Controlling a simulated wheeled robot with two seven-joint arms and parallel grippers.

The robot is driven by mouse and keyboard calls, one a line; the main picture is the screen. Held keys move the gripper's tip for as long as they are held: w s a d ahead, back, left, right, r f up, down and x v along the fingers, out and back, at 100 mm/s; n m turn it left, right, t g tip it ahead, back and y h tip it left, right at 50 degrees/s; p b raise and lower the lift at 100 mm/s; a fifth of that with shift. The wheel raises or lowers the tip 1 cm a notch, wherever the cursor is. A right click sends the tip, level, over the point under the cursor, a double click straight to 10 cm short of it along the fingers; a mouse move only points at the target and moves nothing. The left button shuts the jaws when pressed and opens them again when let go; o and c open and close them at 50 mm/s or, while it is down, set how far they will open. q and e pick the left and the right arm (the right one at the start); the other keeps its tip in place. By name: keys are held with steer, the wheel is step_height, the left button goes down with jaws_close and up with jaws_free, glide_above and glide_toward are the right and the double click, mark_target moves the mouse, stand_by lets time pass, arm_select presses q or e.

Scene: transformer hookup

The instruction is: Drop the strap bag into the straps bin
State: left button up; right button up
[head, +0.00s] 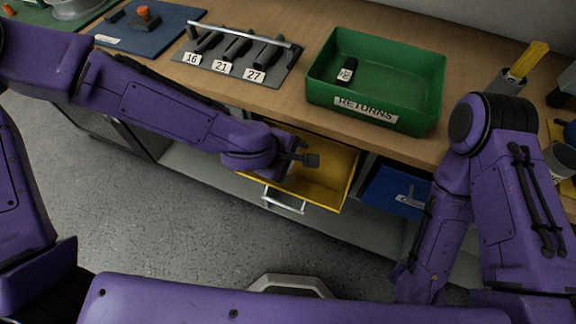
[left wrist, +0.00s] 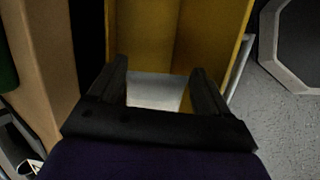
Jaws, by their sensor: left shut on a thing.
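My left gripper (head: 306,158) is over an open yellow drawer (head: 338,170), which looks like the straps bin; no label shows on it. In the left wrist view the two dark fingers (left wrist: 160,95) stand apart with a pale, flat thing (left wrist: 152,88) between them. It appears to be the strap bag, held by the gripper, with the yellow drawer (left wrist: 210,35) beyond it. The bag cannot be made out in the head view. My right arm hangs at the right, and its gripper is out of sight.
A green RETURNS bin (head: 375,75) with a small black item (head: 348,68) stands on the wooden bench. A rack (head: 240,55) marked 16, 21 and 27 is to its left. A blue drawer (head: 396,188) is right of the yellow one. The floor in front is clear.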

arm_select(q)
steer(key=w+d+f+b, duration=0.1)
steer(key=w+f+b, duration=0.2)
steer(key=f, duration=0.3)
steer(key=shift+w+d+b, duration=0.25)
steer(key=shift+w+b, duration=0.15)
steer(key=shift+w, duration=0.4)
steer(key=shift+r, duration=0.1)
steer(key=o, duration=1.1)
steer(key=shift+s, duration=0.1)
